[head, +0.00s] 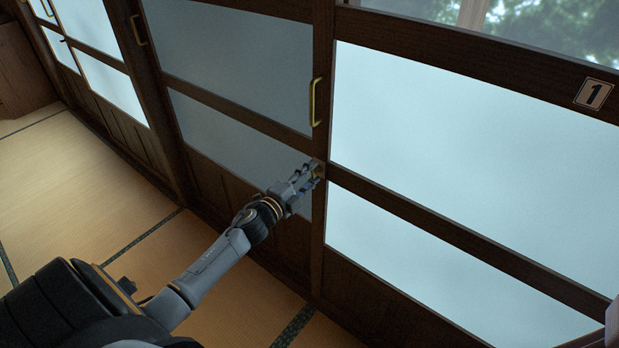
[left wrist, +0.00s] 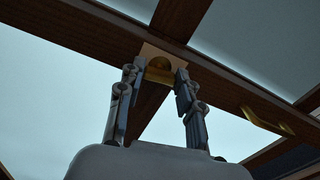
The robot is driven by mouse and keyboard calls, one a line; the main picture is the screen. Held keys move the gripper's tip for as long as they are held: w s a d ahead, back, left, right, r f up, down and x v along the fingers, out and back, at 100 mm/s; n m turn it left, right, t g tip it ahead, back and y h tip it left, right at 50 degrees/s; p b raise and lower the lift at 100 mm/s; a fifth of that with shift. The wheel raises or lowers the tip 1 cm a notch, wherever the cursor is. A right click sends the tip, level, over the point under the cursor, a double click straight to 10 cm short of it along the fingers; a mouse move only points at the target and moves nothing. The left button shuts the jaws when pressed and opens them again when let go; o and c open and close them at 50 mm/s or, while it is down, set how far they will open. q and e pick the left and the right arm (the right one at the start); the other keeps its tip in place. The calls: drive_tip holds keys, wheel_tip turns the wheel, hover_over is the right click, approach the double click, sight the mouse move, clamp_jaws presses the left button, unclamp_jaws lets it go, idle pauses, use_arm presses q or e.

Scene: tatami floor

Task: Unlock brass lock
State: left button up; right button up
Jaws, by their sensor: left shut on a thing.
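The brass lock (head: 320,168) sits on the dark wooden frame where two sliding doors meet, below a brass handle. In the left wrist view, the lock (left wrist: 158,66) shows as a brass piece with a dark rounded middle, between my fingertips. My left gripper (head: 311,174) reaches in to the door frame and is shut on the lock. In the left wrist view, the left gripper (left wrist: 158,80) has one finger on each side of the brass piece. The fingers hide part of the lock in the head view. My right gripper is not in view.
A vertical brass handle (head: 315,102) is above the lock, and another brass handle (head: 138,30) is farther left. Frosted panes fill the doors. The tatami floor (head: 75,185) at left is clear.

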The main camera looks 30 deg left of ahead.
use_arm(q)
drive_tip(key=shift+f+m, duration=0.1)
drive_tip(key=shift+m, duration=0.7)
drive_tip(key=o, duration=1.1)
drive_tip(key=shift+o, duration=0.2)
drive_tip(key=s, duration=1.2)
drive_tip(key=shift+a, duration=0.4)
